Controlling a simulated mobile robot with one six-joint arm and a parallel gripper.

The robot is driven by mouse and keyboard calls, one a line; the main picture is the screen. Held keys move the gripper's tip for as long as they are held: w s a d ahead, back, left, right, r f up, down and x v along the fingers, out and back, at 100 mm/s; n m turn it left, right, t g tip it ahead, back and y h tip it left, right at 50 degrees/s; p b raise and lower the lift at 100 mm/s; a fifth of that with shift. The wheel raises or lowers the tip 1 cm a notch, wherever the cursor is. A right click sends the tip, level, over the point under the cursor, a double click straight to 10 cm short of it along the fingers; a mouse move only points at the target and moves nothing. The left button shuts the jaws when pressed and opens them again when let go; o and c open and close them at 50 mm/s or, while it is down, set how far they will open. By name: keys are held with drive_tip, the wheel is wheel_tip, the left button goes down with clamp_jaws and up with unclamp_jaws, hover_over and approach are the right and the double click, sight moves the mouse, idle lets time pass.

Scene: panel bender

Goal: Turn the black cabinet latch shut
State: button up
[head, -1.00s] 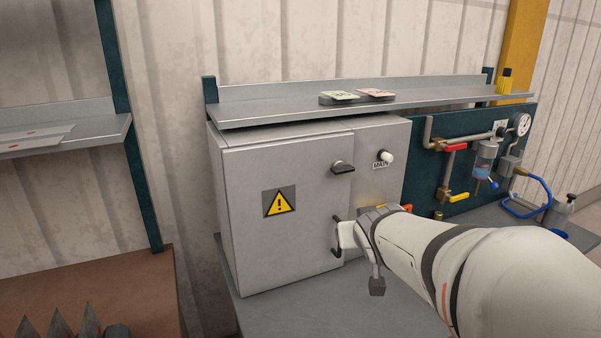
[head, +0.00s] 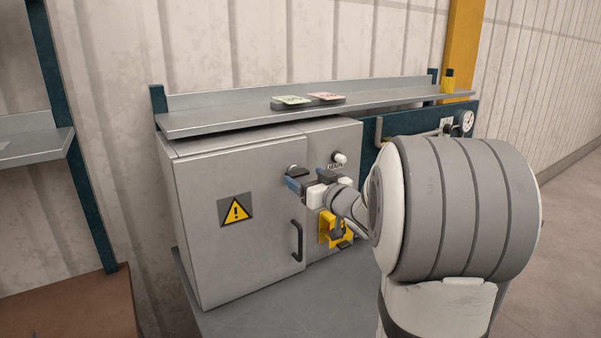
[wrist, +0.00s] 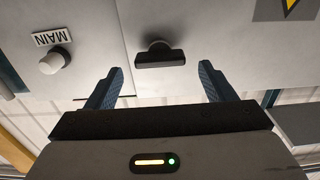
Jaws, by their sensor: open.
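The black cabinet latch (head: 294,170) is near the upper right edge of the grey cabinet door (head: 240,255). My gripper partly covers it in the head view. In the wrist view the latch (wrist: 160,56) shows whole, a dark bar lying crosswise on a round stem. My gripper (head: 297,186) is just in front of and a little below it in the head view. In the wrist view my gripper (wrist: 160,83) is open, its two blue fingers pointing toward the panel with the latch centred between them, just beyond the tips. I see no contact.
A black door handle (head: 297,241) is below the latch. A white knob (head: 340,158) labelled MAIN and a yellow switch plate (head: 328,231) are to the right. A metal shelf (head: 220,121) overhangs the cabinet. The pressure gauge (head: 466,121) is far right.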

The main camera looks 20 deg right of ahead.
sight(301, 174)
drive_tip(key=shift+w+a, duration=0.15)
drive_tip(key=shift+w, duration=0.6)
drive_tip(key=shift+w+a, duration=0.15)
drive_tip(key=shift+w, duration=0.6)
drive_tip(key=shift+c, duration=0.4)
drive_tip(key=c, duration=0.9)
